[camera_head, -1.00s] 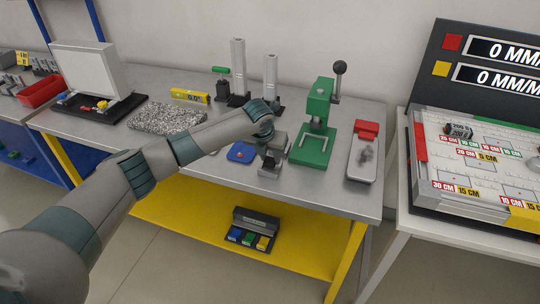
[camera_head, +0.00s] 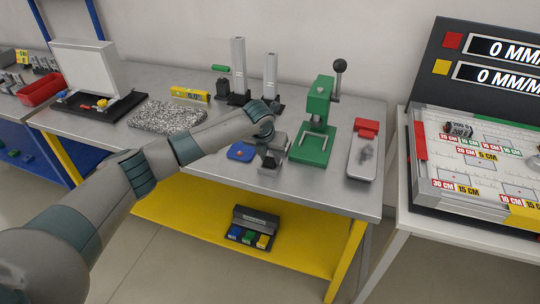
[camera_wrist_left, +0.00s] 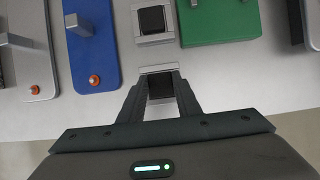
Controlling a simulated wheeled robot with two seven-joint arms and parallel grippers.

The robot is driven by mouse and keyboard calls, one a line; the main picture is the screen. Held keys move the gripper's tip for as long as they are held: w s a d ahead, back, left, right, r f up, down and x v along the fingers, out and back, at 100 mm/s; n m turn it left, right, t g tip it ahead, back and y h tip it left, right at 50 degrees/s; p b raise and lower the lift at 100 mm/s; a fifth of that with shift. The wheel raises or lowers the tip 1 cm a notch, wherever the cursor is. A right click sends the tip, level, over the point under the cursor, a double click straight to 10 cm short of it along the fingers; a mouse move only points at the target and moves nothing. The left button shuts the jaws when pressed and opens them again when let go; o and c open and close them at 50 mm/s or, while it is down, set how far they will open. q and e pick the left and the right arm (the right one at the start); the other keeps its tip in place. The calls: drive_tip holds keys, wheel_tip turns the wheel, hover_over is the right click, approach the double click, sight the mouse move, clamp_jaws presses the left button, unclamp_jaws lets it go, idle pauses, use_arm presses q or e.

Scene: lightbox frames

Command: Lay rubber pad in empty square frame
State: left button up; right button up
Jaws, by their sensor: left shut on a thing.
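My left gripper (camera_wrist_left: 160,96) points down over the bench and is shut on a small black rubber pad (camera_wrist_left: 160,88), which shows between its fingertips in the left wrist view. A light grey square frame (camera_wrist_left: 160,68) lies at the fingertips. Its far edge shows, and the fingers and pad hide most of the rest. I cannot tell whether the pad touches it. Just beyond is another grey square frame (camera_wrist_left: 137,37) with a black square inside. In the head view the gripper (camera_head: 268,157) is small, over the near frame (camera_head: 269,171). My right gripper is not in view.
A blue plate (camera_wrist_left: 90,48) with an orange pin lies left of the frames. A green press (camera_head: 312,148) stands to the right, with a red-and-grey device (camera_head: 362,160) beyond it. A granite block (camera_head: 167,116) lies left. The bench's front edge is close.

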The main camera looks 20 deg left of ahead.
use_arm(q)
drive_tip(key=o, duration=1)
drive_tip(key=shift+c, duration=0.2)
drive_tip(key=shift+o, duration=0.7)
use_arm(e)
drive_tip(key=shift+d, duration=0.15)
use_arm(q)
drive_tip(key=shift+r, duration=0.1)
drive_tip(key=b+v, duration=0.3)
drive_tip(key=v, duration=1.4)
drive_tip(key=shift+b, duration=0.3)
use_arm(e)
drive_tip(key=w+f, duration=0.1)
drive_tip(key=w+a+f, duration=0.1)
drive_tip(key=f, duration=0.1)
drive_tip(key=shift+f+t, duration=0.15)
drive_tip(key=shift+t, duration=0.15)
use_arm(q)
drive_tip(key=shift+s+r, duration=0.1)
drive_tip(key=shift+s, duration=0.05)
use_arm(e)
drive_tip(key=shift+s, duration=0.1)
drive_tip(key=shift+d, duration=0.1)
